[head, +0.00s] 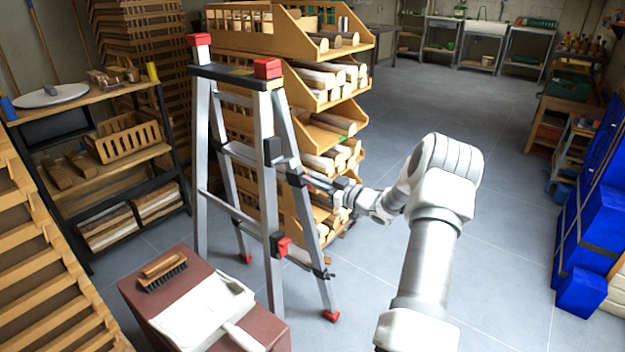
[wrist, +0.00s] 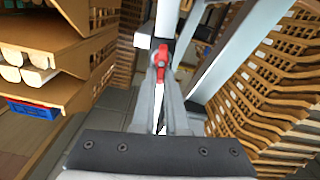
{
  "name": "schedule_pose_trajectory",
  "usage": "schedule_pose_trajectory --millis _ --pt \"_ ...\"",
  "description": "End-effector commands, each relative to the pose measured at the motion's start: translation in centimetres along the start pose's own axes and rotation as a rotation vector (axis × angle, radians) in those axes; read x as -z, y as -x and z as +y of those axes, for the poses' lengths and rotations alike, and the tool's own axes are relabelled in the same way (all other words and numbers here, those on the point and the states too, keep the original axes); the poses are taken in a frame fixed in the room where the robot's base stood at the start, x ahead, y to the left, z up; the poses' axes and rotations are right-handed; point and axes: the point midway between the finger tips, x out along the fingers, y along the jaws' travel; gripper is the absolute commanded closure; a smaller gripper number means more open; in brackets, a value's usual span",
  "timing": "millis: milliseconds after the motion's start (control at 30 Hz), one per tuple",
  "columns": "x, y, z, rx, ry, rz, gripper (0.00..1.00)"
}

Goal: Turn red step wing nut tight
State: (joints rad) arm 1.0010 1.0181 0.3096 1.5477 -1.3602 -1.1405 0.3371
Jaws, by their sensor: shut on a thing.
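The aluminium stepladder (head: 264,170) stands open in the middle of the head view, with red caps on top and red feet. In the wrist view the red wing nut (wrist: 161,60) sits on a ladder rail, between the tips of my gripper (wrist: 160,75). Its long face shows roughly upright in that picture. My gripper is shut on the wing nut. In the head view my gripper (head: 308,181) reaches the ladder's right side from the right, and the wing nut is mostly hidden there. A second red fitting (head: 283,246) is lower on the ladder's front leg.
A wooden shelf unit (head: 335,130) with logs stands close behind the ladder. A reddish-brown box (head: 140,293) in front carries a brush (head: 163,270) and a white tray (head: 203,310). Blue containers (head: 590,225) stand at right. The floor right of my arm is clear.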

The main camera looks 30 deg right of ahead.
Motion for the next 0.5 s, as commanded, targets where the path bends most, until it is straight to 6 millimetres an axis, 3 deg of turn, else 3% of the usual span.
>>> schedule_pose_trajectory --millis 500 --pt "0.23 0.06 0.46 -0.039 -0.331 -0.003 1.00"
